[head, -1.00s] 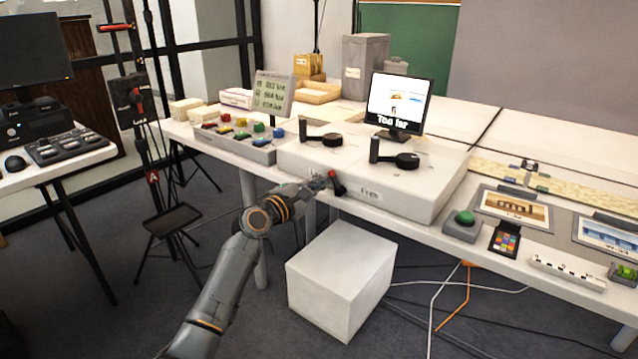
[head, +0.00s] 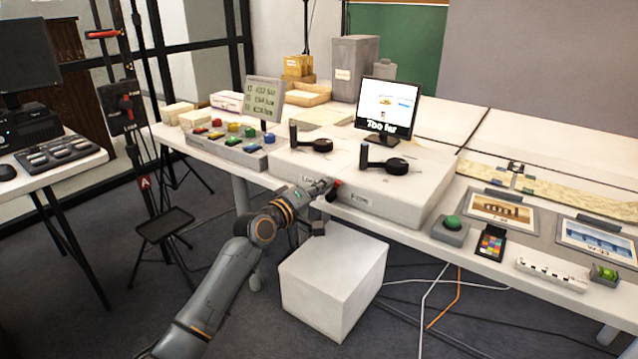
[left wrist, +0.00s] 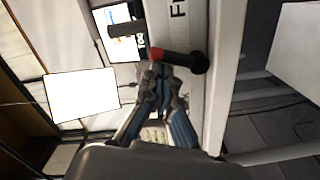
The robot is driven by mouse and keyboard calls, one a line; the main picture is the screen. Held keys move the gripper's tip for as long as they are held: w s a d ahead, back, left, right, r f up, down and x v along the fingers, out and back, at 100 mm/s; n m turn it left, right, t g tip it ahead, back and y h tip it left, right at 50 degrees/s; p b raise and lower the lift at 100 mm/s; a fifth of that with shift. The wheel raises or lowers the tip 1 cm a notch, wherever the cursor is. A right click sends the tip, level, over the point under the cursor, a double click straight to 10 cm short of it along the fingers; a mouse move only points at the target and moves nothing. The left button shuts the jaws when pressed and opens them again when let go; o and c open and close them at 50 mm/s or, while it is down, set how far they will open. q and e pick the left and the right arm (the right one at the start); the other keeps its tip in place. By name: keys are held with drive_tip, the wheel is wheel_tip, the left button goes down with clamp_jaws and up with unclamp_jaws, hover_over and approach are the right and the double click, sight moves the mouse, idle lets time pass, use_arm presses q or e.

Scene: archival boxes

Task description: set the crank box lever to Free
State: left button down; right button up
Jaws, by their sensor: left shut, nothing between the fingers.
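The crank box (head: 410,190) is a pale box on the table with two black cranks on top. A small lever (head: 337,183) with a red grip and black base is on its front, between a partly covered label starting "Lin" and the "Free" label (head: 360,199). In the left wrist view the lever (left wrist: 174,56) stands close to upright, leaning slightly toward the "F" label. My left gripper (head: 325,186) is shut and empty, at the lever's side away from "Free". In the left wrist view its fingertips (left wrist: 160,75) appear against the red grip; contact is uncertain. My right gripper is out of view.
A monitor (head: 391,104) reading "Too far" stands behind the box. A button panel (head: 228,139) is to its left and a green button (head: 452,223) to its right. A white block (head: 333,283) stands on the floor below the table edge.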

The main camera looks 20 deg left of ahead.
use_arm(q)
drive_tip(key=shift+s+d+m+p, duration=0.15)
drive_tip(key=shift+d+m+p, duration=0.25)
drive_tip(key=shift+m, duration=0.8)
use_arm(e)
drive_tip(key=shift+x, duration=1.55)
use_arm(q)
drive_tip(key=shift+d, duration=0.1)
drive_tip(key=shift+r, duration=0.1)
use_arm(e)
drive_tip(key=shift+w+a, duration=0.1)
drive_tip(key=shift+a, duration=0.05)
